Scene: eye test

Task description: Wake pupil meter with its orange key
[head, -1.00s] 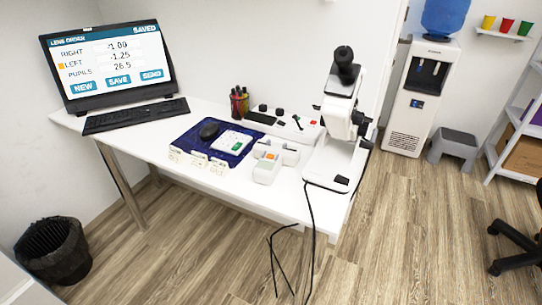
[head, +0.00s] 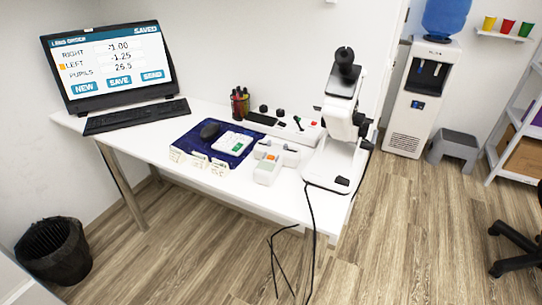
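The pupil meter appears to be the small white device (head: 266,172) near the front edge of the white desk, right of the dark blue mat. Its orange key (head: 271,157) shows on its top. Whether the meter has a lit display cannot be seen from here. Neither of my grippers is in view, and nothing touches the meter.
A bin (head: 54,250) stands left.

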